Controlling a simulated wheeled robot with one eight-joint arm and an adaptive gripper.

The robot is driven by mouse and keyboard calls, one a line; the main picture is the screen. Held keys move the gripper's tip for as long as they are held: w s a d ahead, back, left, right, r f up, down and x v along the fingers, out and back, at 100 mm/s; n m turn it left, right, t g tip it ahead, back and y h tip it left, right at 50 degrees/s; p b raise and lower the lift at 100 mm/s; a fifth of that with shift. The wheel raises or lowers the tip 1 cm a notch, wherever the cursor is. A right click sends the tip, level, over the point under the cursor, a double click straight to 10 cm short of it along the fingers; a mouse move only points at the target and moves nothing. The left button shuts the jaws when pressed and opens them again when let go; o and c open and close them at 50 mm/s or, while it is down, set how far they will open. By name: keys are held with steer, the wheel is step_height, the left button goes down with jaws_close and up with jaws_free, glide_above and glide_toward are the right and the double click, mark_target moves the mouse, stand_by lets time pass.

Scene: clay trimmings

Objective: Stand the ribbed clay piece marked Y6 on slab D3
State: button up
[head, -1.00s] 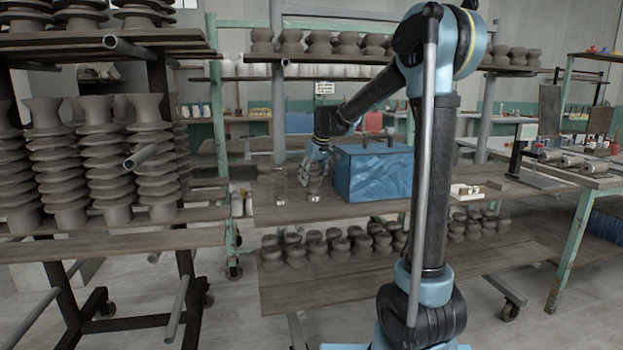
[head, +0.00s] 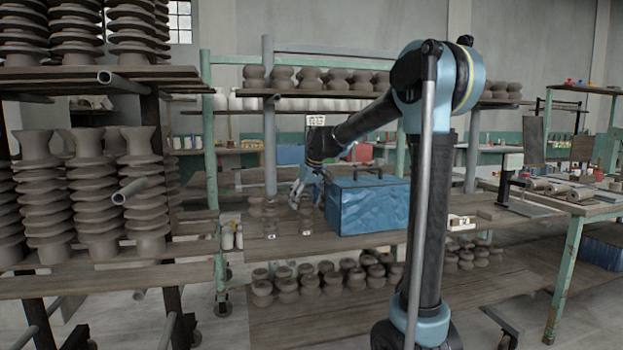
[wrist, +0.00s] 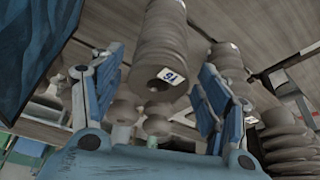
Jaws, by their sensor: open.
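My gripper (head: 303,190) hangs over the middle shelf, just left of the blue box, beside small ribbed clay pieces. In the wrist view its blue fingers (wrist: 161,62) are spread apart. I cannot make out the mark Y6 or slab D3.
The blue box (head: 367,203) stands close to the right of my gripper. The lower shelf (head: 330,318) holds several clay pieces. A rack (head: 110,262) of tall ribbed stacks stands at the left.

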steer(key=v, duration=1.2)
steer(key=shift+s+r, duration=0.15)
steer(key=shift+r, duration=0.25)
